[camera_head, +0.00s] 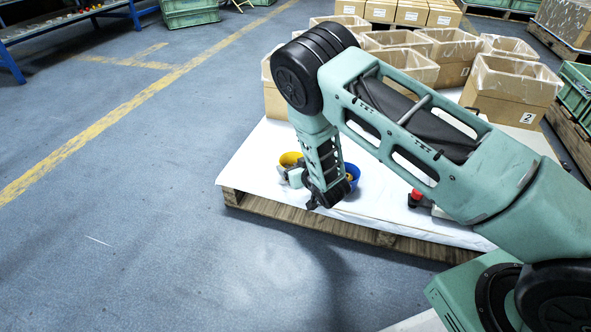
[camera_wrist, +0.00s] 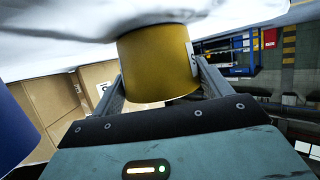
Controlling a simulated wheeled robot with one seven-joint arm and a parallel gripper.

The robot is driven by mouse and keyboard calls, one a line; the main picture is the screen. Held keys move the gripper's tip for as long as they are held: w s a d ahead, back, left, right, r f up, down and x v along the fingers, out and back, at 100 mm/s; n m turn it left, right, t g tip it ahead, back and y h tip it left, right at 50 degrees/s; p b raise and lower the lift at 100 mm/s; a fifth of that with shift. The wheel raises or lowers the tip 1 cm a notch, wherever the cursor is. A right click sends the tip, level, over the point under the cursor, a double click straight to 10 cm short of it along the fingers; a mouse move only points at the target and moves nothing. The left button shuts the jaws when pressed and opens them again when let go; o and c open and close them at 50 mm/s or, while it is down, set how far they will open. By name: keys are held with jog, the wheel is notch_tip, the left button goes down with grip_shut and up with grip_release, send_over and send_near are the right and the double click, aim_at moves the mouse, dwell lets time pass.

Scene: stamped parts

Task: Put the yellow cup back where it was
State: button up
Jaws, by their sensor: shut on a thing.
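The yellow cup (camera_wrist: 158,62) is between the two fingers of my gripper (camera_wrist: 158,88) in the wrist view, and the gripper is shut on it. In the head view the yellow cup (camera_head: 290,159) shows at the left of my wrist, over the front left part of the white-topped pallet (camera_head: 248,165). My gripper (camera_head: 291,175) is partly hidden there by my wrist. I cannot tell whether the cup touches the white surface. A blue cup (camera_head: 352,178) stands just right of my wrist, partly hidden by it; a blue edge (camera_wrist: 14,135) shows at the left of the wrist view.
A red-topped object (camera_head: 415,196) lies farther right on the pallet, partly behind my arm. Several lined cardboard boxes (camera_head: 508,85) stand at the back and right. The white surface left of the cup is clear, ending at the pallet's wooden edge (camera_head: 300,224).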

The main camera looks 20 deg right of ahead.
jog(key=shift+r, duration=0.15)
jog(key=o, duration=1.2)
